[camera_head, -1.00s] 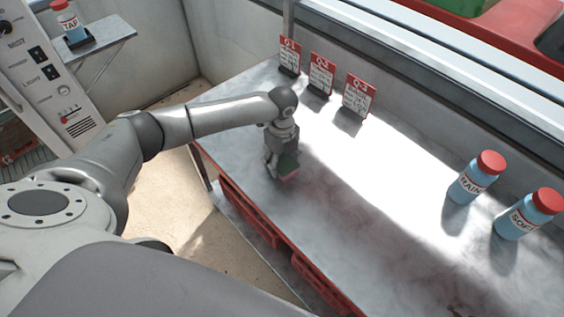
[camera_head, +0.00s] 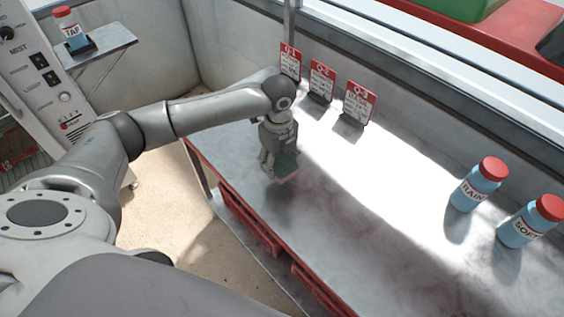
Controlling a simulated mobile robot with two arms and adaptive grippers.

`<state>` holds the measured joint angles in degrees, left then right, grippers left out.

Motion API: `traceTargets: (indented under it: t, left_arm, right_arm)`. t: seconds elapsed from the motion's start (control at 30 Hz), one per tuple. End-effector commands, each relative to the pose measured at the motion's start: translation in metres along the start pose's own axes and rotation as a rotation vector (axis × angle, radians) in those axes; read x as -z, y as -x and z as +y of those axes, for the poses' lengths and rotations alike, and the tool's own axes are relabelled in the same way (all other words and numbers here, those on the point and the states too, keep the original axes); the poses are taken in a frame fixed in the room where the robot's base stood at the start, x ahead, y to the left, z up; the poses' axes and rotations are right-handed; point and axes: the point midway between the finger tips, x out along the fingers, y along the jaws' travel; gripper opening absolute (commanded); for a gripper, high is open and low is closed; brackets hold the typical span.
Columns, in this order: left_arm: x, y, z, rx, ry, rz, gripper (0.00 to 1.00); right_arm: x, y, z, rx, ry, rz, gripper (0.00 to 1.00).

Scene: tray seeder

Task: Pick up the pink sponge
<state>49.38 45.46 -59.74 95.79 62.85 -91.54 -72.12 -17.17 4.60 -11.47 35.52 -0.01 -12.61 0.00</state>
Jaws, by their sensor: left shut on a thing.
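The pink sponge (camera_head: 288,179) is at the left part of the grey marble bench. My left gripper (camera_head: 281,168) points down and is shut on the sponge. The fingers hide part of it. I cannot tell whether the sponge touches the bench or hangs just above it. My right gripper is not in view.
Three red and white cards (camera_head: 322,79) stand along the back of the bench (camera_head: 390,230). Blue bottles with red caps, RAIN (camera_head: 474,187) and SOFT (camera_head: 524,227), stand at the right. A TAP bottle (camera_head: 73,32) sits on a side shelf. The bench middle is clear.

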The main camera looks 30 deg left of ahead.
Motion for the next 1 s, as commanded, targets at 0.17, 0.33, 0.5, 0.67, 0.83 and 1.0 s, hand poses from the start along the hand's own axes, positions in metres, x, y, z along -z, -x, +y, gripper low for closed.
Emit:
traceTargets:
  t: [0.17, 0.33, 0.5, 0.67, 0.83, 1.0]
  left_arm:
    - [0.016, 0.028, 0.024, 0.000, -0.002, -0.002, 0.49]
    - [0.034, 0.040, 0.049, -0.001, -0.003, -0.001, 0.49]
    - [0.048, 0.052, 0.069, -0.001, -0.002, -0.001, 0.49]
    - [0.058, 0.059, 0.082, -0.001, 0.000, -0.001, 0.49]
    - [0.063, 0.063, 0.089, -0.001, 0.001, -0.001, 0.49]
    - [0.064, 0.064, 0.091, -0.002, 0.001, 0.000, 0.49]
  right_arm:
    - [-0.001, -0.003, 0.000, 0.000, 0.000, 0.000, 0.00]
    - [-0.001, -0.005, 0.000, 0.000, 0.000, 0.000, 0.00]
    - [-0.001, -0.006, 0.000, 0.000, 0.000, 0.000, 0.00]
    - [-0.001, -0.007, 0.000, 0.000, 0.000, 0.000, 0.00]
    - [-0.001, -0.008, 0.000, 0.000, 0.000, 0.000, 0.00]
    - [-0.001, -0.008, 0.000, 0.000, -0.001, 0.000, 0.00]
